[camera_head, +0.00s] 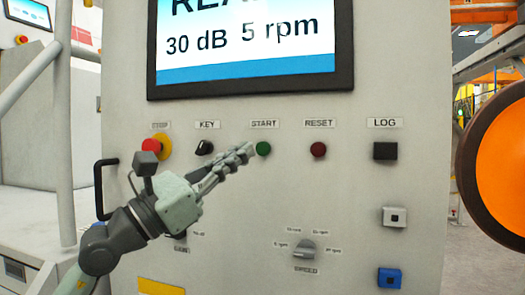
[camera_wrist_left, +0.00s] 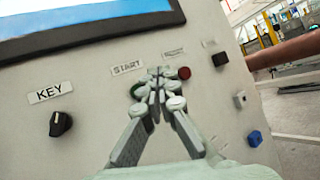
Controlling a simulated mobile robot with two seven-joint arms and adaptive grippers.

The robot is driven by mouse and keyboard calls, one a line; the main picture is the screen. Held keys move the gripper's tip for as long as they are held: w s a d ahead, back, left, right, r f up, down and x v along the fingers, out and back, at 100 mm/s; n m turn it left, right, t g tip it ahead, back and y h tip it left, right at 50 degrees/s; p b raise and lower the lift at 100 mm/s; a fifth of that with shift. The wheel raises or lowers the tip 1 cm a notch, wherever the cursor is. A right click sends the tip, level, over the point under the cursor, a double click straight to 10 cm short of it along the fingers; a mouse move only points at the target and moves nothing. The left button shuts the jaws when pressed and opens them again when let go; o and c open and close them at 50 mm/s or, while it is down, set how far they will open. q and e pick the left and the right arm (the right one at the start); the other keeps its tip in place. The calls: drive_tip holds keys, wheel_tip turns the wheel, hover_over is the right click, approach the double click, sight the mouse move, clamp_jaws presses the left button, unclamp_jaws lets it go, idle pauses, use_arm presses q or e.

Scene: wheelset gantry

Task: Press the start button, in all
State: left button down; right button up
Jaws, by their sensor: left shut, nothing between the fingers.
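The green start button (camera_head: 263,148) sits under the START label on the grey panel, between the key switch and the reset button. My left gripper (camera_head: 247,151) is shut and empty, its fingertips just left of the green button in the head view. In the left wrist view the shut fingertips (camera_wrist_left: 160,78) partly cover the start button (camera_wrist_left: 137,90), which shows as a dark green edge. I cannot tell whether the fingertips touch it. My right gripper is in neither view.
A key switch (camera_head: 204,147), red stop button (camera_head: 151,145) and dark red reset button (camera_head: 318,149) share the row. A speed knob (camera_head: 304,249) is below. A screen (camera_head: 250,45) reading 30 dB, 5 rpm is above. An orange wheel (camera_head: 500,150) stands at right.

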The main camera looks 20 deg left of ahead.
sight(263, 149)
use_arm(q)
drive_tip(key=w+b, duration=0.1)
drive_tip(key=w, duration=0.5)
drive_tip(key=shift+w+d, duration=0.15)
drive_tip(key=shift+w, duration=0.05)
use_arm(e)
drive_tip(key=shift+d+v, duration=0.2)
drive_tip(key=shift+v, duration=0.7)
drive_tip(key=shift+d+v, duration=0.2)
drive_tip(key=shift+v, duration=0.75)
use_arm(q)
drive_tip(key=shift+w, duration=0.15)
drive_tip(key=shift+w, duration=0.3)
drive_tip(key=shift+w, duration=0.45)
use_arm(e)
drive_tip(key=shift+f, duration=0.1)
use_arm(q)
drive_tip(key=shift+s, duration=0.85)
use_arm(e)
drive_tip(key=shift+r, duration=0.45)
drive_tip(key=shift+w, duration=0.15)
